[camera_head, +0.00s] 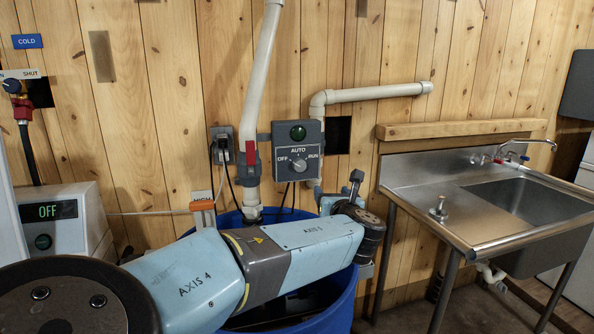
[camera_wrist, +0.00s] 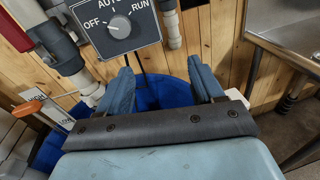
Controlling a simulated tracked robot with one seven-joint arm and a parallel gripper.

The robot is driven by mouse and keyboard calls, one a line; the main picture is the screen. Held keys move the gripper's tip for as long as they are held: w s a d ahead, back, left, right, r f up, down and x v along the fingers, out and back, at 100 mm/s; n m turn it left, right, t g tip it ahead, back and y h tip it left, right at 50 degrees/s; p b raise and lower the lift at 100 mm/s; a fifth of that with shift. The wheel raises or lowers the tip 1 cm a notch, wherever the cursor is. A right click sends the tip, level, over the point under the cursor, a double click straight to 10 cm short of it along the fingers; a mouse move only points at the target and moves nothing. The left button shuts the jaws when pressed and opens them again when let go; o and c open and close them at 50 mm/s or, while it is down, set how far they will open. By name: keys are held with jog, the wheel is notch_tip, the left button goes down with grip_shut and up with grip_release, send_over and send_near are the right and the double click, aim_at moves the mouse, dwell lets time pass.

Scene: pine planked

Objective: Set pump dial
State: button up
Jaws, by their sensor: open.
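The pump dial (camera_head: 299,165) is a round grey knob on a dark grey control box (camera_head: 281,172) on the plank wall, marked OFF, AUTO and RUN. I cannot tell clearly which mark its pointer faces. The dial also shows at the top of the wrist view (camera_wrist: 119,27). My gripper (camera_head: 338,190) is open and empty, below and right of the box in the head view. In the wrist view its two blue fingers (camera_wrist: 163,78) stand apart, below the dial and not touching it.
A dark green lamp (camera_head: 298,132) sits above the dial. White pipes with a red-handled valve (camera_head: 251,152) run left of the box. A blue barrel (camera_head: 345,300) stands below. A steel sink (camera_head: 520,200) is at right, and a machine reading OFF (camera_head: 62,225) at left.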

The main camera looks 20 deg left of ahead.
aim_at(300, 168)
jog(key=s+a+r+n+y, duration=0.2)
jog(key=s+a+n, duration=0.1)
jog(key=a, duration=0.1)
jog(key=x, duration=1.3)
jog(key=shift+w+a+r, duration=0.1)
jog(key=shift+w+a, duration=0.2)
jog(key=shift+a, duration=0.05)
